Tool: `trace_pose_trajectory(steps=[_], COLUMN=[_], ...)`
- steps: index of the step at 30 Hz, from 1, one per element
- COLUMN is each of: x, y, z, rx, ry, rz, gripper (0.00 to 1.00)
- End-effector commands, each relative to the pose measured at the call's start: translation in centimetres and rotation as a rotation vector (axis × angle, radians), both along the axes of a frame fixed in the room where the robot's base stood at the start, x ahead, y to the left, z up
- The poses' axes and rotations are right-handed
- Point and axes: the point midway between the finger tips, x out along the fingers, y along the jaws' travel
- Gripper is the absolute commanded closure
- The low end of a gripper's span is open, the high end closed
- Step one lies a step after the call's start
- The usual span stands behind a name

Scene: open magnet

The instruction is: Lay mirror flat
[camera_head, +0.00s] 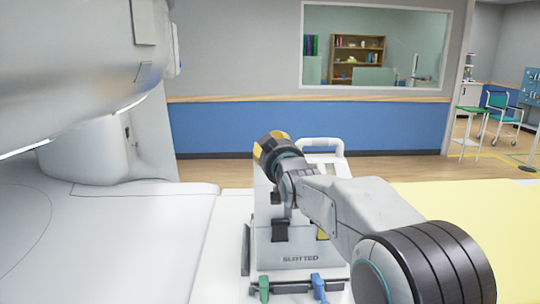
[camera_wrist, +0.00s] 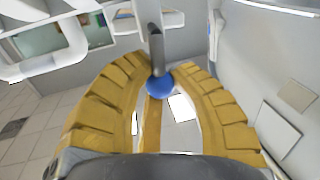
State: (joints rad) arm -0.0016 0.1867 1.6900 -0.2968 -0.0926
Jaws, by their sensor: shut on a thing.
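My gripper (camera_head: 268,150) is above a white box marked SLOTTED (camera_head: 290,252) in the head view. In the wrist view its yellow fingers close around a blue ball knob (camera_wrist: 160,83) on a grey rod (camera_wrist: 156,45). The rod runs up to a white bracket (camera_wrist: 172,20). A small panel (camera_wrist: 125,13) on the bracket shows brownish tones and may be the mirror, but I cannot tell its tilt. In the head view my gripper and arm hide the knob and part of the box.
A white looped handle (camera_head: 322,142) stands behind my gripper. A green clip (camera_head: 264,287) and a blue clip (camera_head: 319,287) are at the box's front. The large magnet housing (camera_head: 70,80) fills the left. A yellow pad (camera_head: 480,210) lies at right.

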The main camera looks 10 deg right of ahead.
Motion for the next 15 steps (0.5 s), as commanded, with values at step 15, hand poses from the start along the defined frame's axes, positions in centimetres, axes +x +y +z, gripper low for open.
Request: trace_pose_trajectory(steps=[15], x=[-0.17], y=[0.12], z=[0.27], rx=[-0.040], ry=[0.003], rz=[0.002], gripper=[1.00])
